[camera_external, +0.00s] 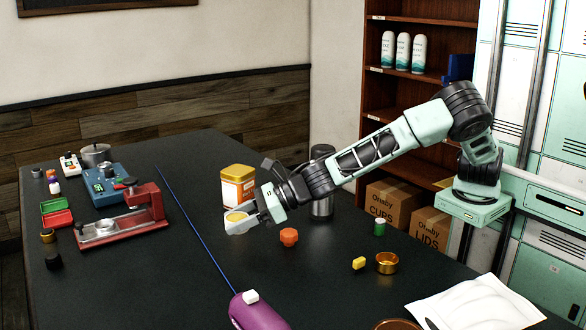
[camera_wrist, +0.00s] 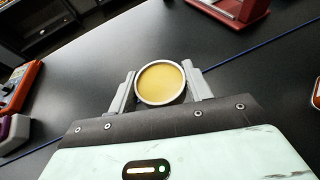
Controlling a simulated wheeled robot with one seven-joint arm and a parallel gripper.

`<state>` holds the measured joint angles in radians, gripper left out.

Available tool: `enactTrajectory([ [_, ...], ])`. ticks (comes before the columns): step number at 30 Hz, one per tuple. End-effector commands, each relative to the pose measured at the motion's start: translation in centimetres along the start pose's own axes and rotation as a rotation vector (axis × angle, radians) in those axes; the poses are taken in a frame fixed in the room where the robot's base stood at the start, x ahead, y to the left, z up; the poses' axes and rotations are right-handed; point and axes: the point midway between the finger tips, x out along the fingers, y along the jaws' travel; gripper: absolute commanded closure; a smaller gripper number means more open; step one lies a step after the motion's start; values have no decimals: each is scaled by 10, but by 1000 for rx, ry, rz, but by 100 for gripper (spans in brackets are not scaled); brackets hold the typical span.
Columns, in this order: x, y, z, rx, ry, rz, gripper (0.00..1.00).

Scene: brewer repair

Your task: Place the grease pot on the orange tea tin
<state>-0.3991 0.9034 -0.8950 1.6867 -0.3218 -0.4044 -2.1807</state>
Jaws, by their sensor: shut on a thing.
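The grease pot (camera_external: 236,217), a small round pot with a pale rim and yellow top, is held in my gripper (camera_external: 242,219) above the dark table. In the wrist view the pot (camera_wrist: 161,83) sits upright between the two grey fingers of my gripper (camera_wrist: 160,88), which are shut on it. The orange tea tin (camera_external: 238,186), with a gold lid and an orange and white label, stands just behind my gripper in the external view. Only a sliver of the tin (camera_wrist: 317,93) shows at the right edge of the wrist view.
A red press (camera_external: 125,218) and a blue device (camera_external: 103,183) stand at left.

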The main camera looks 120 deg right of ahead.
Motion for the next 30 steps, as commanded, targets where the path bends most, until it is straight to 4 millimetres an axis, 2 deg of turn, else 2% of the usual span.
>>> enactTrajectory([
  [5,3,-24,23,-19,-6,26,77],
  [12,13,-90,56,-83,-18,146,77],
  [17,8,-139,74,-123,-22,242,77],
  [24,-21,-215,98,-172,-23,386,77],
  [30,-52,-265,106,-202,-12,480,77],
])
